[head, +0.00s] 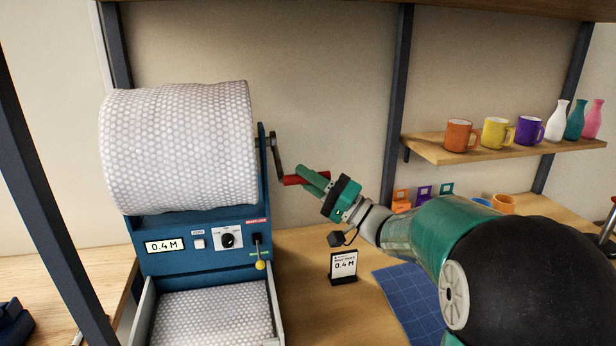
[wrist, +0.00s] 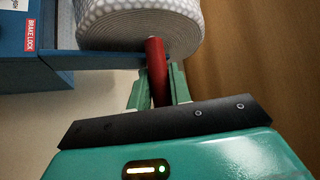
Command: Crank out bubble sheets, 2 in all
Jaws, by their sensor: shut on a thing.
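The bubble-wrap roll (head: 180,145) sits on the blue dispenser (head: 200,228), with a dark crank arm (head: 276,157) on its right side. My gripper (head: 308,181) is shut on the red crank handle (head: 291,180), which also shows between the green fingers in the wrist view (wrist: 155,62). The machine's display (head: 165,246) reads 0.4 M. A yellow-tipped lever (head: 260,264) points down under the red brake-lock label (head: 256,221). Bubble wrap (head: 212,315) lies in the tray at the machine's front. A small sign (head: 343,265) on the bench also reads 0.4 M.
A blue cutting mat (head: 408,300) lies below my arm. A shelf (head: 500,146) at the right holds mugs and vases. More mugs and small colored stands (head: 424,194) are at the bench's back. Dark posts (head: 395,110) frame the bench.

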